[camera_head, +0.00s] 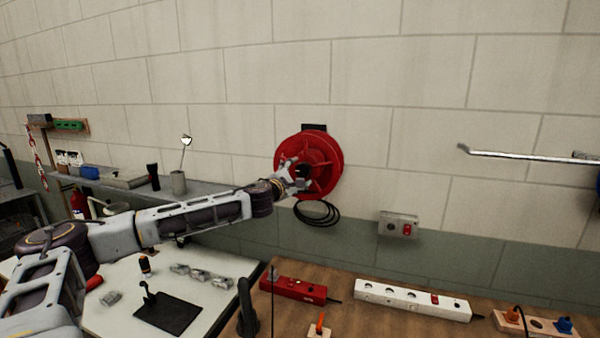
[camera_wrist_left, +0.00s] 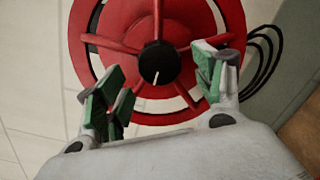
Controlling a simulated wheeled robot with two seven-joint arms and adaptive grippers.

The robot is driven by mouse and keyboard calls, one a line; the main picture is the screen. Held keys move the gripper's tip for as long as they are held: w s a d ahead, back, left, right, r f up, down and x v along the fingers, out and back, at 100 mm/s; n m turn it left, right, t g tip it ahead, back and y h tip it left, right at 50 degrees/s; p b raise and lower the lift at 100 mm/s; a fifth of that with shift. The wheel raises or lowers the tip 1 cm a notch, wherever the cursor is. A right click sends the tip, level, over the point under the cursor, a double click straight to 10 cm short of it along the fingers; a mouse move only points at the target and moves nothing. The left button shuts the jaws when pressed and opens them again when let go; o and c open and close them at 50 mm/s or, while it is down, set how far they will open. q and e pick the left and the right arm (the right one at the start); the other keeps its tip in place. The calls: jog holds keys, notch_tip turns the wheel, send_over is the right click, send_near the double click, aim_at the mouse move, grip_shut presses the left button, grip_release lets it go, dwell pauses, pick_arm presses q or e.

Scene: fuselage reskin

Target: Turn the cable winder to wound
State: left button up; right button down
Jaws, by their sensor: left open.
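The cable winder (camera_head: 325,152) is a red spoked reel mounted on the block wall, with black cable loops (camera_head: 317,213) hanging below it. In the left wrist view the red reel (camera_wrist_left: 88,22) fills the upper middle. At its hub is a black round knob (camera_wrist_left: 159,62) with a white mark pointing down and slightly left. My left gripper (camera_head: 300,178) is in front of the reel. In the left wrist view its green-padded fingers (camera_wrist_left: 158,85) are open, one on each side of the knob and apart from it. My right gripper is not in view.
A grey box with a red switch (camera_head: 398,226) is on the wall right of the reel. Below, a wooden bench (camera_head: 375,322) holds a red power strip (camera_head: 293,289) and a white one (camera_head: 412,300). A metal bar (camera_head: 520,154) juts in at the right.

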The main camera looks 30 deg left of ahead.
aim_at(303, 170)
pick_arm(q)
jog(key=shift+w+a, duration=0.15)
jog(key=shift+w, duration=1.15)
jog(key=c, duration=1)
